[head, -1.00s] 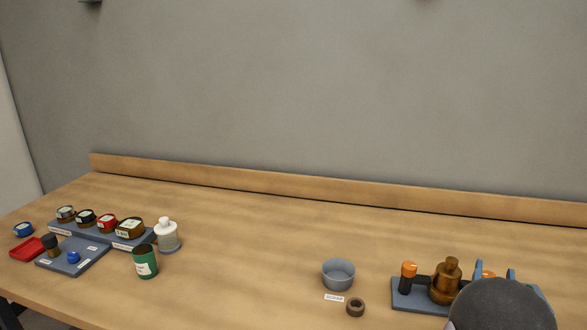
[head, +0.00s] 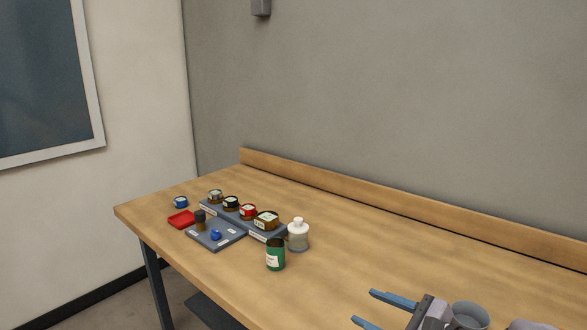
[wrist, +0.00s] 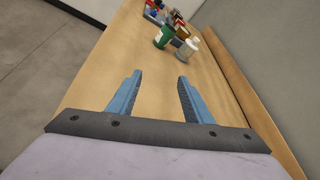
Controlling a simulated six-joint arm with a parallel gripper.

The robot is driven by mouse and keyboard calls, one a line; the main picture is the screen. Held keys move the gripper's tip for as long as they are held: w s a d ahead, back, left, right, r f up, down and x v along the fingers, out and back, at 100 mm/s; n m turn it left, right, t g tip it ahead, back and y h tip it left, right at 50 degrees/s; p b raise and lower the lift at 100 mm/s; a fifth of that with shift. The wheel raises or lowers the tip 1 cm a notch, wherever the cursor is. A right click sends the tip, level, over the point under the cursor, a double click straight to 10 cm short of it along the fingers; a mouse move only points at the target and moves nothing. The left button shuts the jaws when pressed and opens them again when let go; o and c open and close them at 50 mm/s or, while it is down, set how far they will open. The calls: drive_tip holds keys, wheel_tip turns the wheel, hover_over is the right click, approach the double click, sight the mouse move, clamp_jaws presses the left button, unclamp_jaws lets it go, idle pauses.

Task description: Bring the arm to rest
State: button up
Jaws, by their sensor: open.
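My gripper (head: 378,311) shows at the bottom of the head view, with its two blue fingers spread apart and nothing between them. In the wrist view the fingers (wrist: 157,92) are open above bare wooden table (wrist: 160,120), pointing along it toward the jars at the far end. The green can (head: 275,255) and the white-topped bottle (head: 298,235) stand ahead of the fingers, well apart from them.
A rack (head: 267,237) holds several small jars at the left of the table. In front are a grey tray (head: 229,241) with a blue piece, a red dish (head: 181,219) and a blue jar (head: 180,202). A raised wooden edge (head: 400,211) runs along the back. The middle is clear.

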drive_tip(key=s+a+f+n+g+y+b, duration=0.2)
drive_tip(key=s+a+f+n+g, duration=0.55)
drive_tip(key=a, duration=0.45)
drive_tip(key=s+d+f+n+g+h+p, duration=0.1)
drive_tip(key=s+d+f+n+g+h, duration=0.2)
drive_tip(key=s+f+n+g+h, duration=0.75)
wheel_tip(320, 180, up, 15)
drive_tip(key=s+d+n+t+p, duration=0.2)
drive_tip(key=n+t+p, duration=0.3)
drive_tip(key=p, duration=0.8)
drive_tip(key=shift+f+n+y+p, duration=0.2)
drive_tip(key=shift+n+y+p, duration=0.25)
drive_tip(key=shift+n, duration=0.15)
